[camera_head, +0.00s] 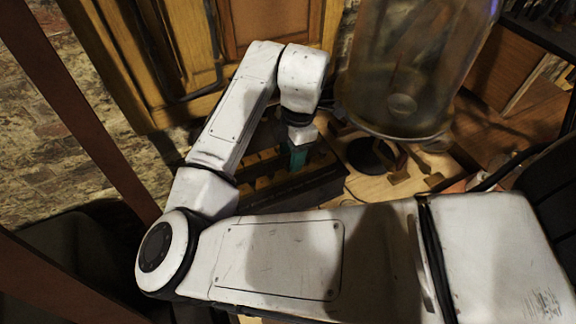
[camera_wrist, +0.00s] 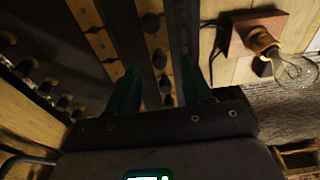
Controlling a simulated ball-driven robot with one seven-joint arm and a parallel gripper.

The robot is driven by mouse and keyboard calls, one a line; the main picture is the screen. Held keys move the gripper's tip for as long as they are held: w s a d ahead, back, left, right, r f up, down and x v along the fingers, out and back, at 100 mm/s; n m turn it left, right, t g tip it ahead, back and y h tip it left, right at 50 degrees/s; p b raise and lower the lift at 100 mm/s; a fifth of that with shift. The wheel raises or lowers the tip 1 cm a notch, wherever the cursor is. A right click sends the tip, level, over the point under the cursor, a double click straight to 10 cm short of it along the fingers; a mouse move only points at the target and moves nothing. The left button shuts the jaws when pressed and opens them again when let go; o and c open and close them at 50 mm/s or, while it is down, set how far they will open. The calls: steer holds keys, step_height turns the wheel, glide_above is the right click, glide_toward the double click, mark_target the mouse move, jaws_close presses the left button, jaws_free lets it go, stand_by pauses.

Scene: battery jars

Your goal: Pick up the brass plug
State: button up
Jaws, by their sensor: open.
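My gripper (camera_wrist: 160,72) is open, with one dark green finger on each side of a strip in the wrist view. Between the fingers lies a brass strip (camera_wrist: 150,28) carrying several dark-topped plugs, one of them a knob (camera_wrist: 160,58) between the fingertips. I cannot tell which is the brass plug, and nothing looks gripped. In the head view my gripper (camera_head: 298,158) points down over a dark long box (camera_head: 318,188) with brass-coloured bars. The plugs are too small to make out there.
A bulb (camera_wrist: 292,68) in a brass socket on a wooden block (camera_wrist: 240,34) sits right of the fingers. In the head view a large glass jar (camera_head: 410,60) stands right of my gripper, above a dark disc (camera_head: 370,156). Wooden panelling (camera_head: 270,22) is behind.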

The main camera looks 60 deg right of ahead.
steer(key=shift+w+a+f, duration=0.15)
steer(key=shift+f, duration=1.65)
steer(key=shift+c, duration=0.5)
jaws_close()
